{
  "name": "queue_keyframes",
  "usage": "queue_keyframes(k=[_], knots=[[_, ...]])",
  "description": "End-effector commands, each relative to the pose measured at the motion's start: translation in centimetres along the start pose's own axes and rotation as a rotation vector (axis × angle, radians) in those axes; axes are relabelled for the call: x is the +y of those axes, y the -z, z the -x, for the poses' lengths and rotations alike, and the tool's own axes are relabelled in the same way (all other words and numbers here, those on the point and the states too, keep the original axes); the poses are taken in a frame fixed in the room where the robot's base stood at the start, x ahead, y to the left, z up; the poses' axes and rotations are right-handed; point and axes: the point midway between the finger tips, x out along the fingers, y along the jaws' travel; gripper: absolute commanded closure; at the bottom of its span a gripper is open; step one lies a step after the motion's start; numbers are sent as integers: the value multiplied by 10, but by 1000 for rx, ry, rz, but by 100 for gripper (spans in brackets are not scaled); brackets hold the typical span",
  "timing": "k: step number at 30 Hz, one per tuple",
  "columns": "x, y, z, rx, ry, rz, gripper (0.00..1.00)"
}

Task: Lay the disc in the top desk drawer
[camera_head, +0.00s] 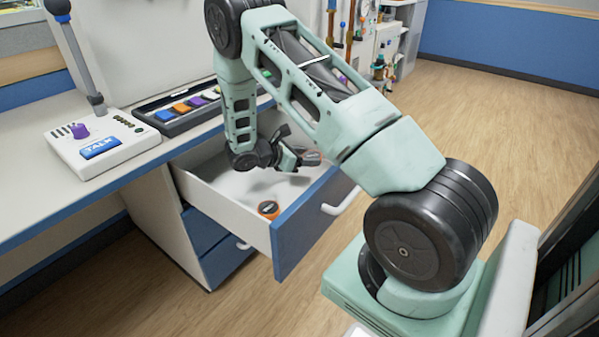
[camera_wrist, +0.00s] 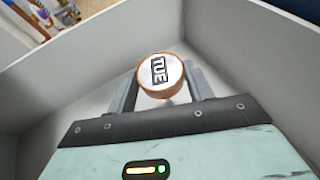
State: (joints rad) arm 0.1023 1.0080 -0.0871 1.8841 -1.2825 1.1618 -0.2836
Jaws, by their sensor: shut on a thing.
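The top desk drawer (camera_head: 222,206) is pulled open, with pale inner walls and a blue front. It also fills most of the wrist view (camera_wrist: 75,75). My gripper (camera_head: 300,158) is inside the drawer's outline, toward its right part. In the wrist view my gripper (camera_wrist: 160,88) is shut on an orange-rimmed disc (camera_wrist: 160,72) with a white face reading "TUE". The disc's height above the drawer floor is hard to tell. Another small orange round thing with a dark top (camera_head: 268,207) lies in the drawer near its front left corner.
The desktop holds a white talk console (camera_head: 105,148) with a microphone and a black tray (camera_head: 185,108) of coloured blocks. Lower blue drawers (camera_head: 222,262) are under the open one. A cluttered shelf stands behind, and open wood floor (camera_head: 480,120) lies to the right.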

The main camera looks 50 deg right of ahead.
Motion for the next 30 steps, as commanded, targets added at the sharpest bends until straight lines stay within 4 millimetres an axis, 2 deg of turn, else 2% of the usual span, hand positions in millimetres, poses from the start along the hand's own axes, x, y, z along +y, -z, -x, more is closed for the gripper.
queue_keyframes(k=[11, 30], knots=[[0, 38, -16, -1, 1, 0, 76], [0, 49, -20, 0, -1, 0, 76]])
